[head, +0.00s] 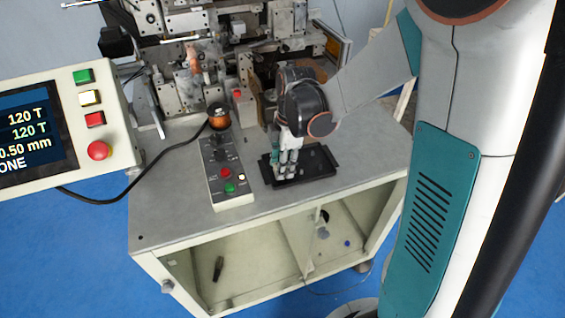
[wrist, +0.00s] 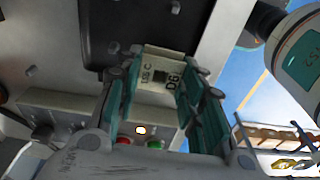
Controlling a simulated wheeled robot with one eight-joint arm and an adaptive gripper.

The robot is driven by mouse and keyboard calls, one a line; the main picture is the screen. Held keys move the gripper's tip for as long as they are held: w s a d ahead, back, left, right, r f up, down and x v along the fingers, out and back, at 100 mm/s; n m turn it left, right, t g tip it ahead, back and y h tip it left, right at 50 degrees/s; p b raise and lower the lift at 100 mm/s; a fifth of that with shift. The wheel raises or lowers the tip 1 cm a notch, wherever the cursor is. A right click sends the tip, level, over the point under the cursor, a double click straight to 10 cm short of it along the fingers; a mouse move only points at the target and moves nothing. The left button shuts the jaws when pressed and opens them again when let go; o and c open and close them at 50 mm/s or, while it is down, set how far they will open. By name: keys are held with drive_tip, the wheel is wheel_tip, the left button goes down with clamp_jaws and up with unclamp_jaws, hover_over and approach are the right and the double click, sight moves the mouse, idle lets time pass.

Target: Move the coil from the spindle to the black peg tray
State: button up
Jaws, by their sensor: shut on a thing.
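My gripper (head: 287,170) points down over the black peg tray (head: 322,166) on the bench top, at the tray's left part. In the wrist view my gripper (wrist: 157,92) is shut on a cream block with dark printed lettering (wrist: 160,77). I cannot tell from its visible face whether this block is the coil. The black tray (wrist: 98,40) lies behind the block in that view. I cannot tell whether the block touches the tray. My arm hides part of the winder, and the spindle is not clearly visible.
The button box (head: 226,172) with red, green and white buttons stands left of the tray. The grey winding machine (head: 200,75) fills the bench's back. A screen panel (head: 70,125) stands at left. The bench front (head: 290,205) is clear.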

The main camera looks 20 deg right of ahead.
drive_tip(key=shift+f+b, duration=0.75)
drive_tip(key=shift+f, duration=0.2)
drive_tip(key=o, duration=1)
drive_tip(key=shift+r, duration=0.15)
drive_tip(key=r, duration=0.4)
drive_tip(key=d+r, duration=0.1)
drive_tip(key=r, duration=0.6)
drive_tip(key=shift+d+r, duration=0.2)
drive_tip(key=shift+r, duration=0.2)
drive_tip(key=s+m+t, duration=0.2)
drive_tip(key=s+m, duration=0.3)
drive_tip(key=s+a+r+m+t+h+b, duration=0.1)
drive_tip(key=s+m+t, duration=0.1)
drive_tip(key=s+m, duration=0.2)
drive_tip(key=s+r+m+t, duration=0.1)
drive_tip(key=s+m+t, duration=0.2)
drive_tip(key=s+m, duration=0.2)
drive_tip(key=shift+s+a+m, duration=0.15)
drive_tip(key=shift+s+m, duration=0.05)
drive_tip(key=shift+m, duration=0.55)
drive_tip(key=shift+s+a+m, duration=0.15)
drive_tip(key=shift+m, duration=0.6)
